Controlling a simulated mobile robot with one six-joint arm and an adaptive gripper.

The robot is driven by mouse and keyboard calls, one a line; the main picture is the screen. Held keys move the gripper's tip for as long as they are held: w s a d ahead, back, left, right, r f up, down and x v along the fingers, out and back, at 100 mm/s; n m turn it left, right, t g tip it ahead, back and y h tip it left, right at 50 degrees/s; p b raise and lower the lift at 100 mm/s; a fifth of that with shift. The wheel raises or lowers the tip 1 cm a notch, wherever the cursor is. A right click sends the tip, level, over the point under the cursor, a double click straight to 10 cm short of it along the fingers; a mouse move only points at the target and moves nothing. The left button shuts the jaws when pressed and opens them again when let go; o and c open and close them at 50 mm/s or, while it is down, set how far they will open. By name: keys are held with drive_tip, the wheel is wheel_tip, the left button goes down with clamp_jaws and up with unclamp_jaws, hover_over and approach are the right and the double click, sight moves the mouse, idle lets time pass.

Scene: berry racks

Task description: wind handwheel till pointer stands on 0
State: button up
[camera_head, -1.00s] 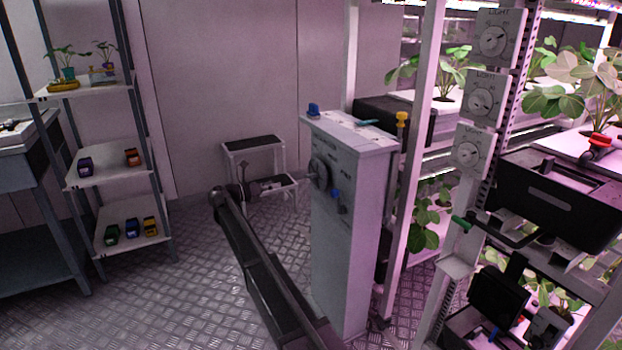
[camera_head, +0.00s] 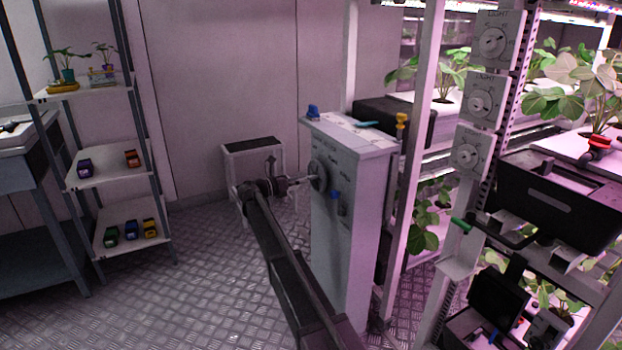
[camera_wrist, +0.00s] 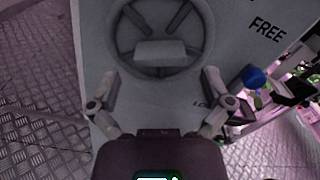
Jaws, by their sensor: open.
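The handwheel (camera_head: 319,175) is a grey spoked wheel on the left face of a pale grey cabinet (camera_head: 345,240). In the wrist view the handwheel (camera_wrist: 160,33) fills the upper middle, with a pale block-shaped piece across its lower centre. My gripper (camera_wrist: 160,85) is open, its two fingers spread either side below the wheel's rim, apart from it and empty. In the head view my gripper (camera_head: 290,183) is at the cabinet's left, close to the wheel. The pointer and the 0 mark cannot be made out in either view.
A blue knob (camera_wrist: 256,78) sits right of the wheel, near the word FREE. A shelf unit (camera_head: 112,165) with small coloured items is at the left. Plant racks with dials (camera_head: 480,102) crowd the right. Floor at left is clear.

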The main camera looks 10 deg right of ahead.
sight(311, 176)
drive_tip(key=shift+x, duration=2.15)
drive_tip(key=c, duration=1)
